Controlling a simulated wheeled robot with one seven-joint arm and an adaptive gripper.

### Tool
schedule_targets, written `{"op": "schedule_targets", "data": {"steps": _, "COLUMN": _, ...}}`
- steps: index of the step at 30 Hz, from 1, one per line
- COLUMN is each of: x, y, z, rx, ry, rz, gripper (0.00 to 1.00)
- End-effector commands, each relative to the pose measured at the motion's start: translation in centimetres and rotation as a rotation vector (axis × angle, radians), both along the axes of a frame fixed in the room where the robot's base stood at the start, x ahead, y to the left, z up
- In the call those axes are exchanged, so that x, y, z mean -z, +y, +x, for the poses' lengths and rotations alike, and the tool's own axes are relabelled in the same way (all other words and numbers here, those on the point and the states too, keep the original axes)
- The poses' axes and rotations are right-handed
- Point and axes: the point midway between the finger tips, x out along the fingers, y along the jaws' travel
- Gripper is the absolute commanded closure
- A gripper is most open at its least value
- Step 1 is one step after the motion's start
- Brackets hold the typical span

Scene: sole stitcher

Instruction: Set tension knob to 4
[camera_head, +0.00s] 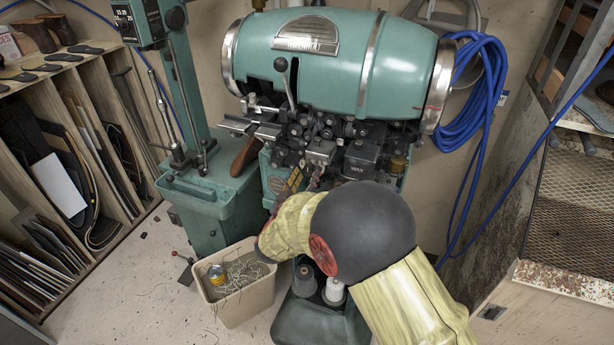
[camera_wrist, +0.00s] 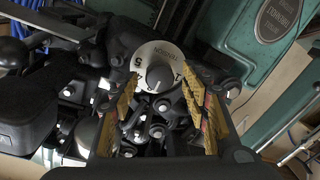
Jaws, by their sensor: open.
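The tension knob (camera_wrist: 159,72) is a dark round knob in the middle of a pale dial plate (camera_wrist: 148,53) in the wrist view. The plate carries the word "TENSION" and numerals, with a 5 on the left and what looks like a 1 on the right. I cannot make out the knob's setting. My gripper (camera_wrist: 161,88) is open, with yellow-padded fingers either side below the dial and the knob between them in the picture. I cannot tell whether they touch it. In the head view my gripper (camera_head: 300,181) reaches in at the machine's front; the knob is not discernible there.
The green stitcher (camera_head: 395,70) has a lever and dark metal parts close around my gripper. A bin of thread scraps (camera_head: 247,305) stands below left. Spools (camera_head: 334,291) sit below my arm. A blue hose (camera_head: 483,90) hangs at the right.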

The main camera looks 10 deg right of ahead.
Motion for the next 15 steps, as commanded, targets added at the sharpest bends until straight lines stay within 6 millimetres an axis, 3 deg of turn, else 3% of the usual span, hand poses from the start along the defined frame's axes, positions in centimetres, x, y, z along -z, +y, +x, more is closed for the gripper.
{"op": "schedule_targets", "data": {"steps": 11, "x": -0.06, "y": -0.48, "z": 0.81, "rx": -0.001, "ry": -0.001, "rz": 0.001, "gripper": 0.54}}
{"op": "schedule_targets", "data": {"steps": 15, "x": -0.04, "y": -0.48, "z": 0.78, "rx": -0.001, "ry": -0.001, "rz": 0.001, "gripper": 0.60}}
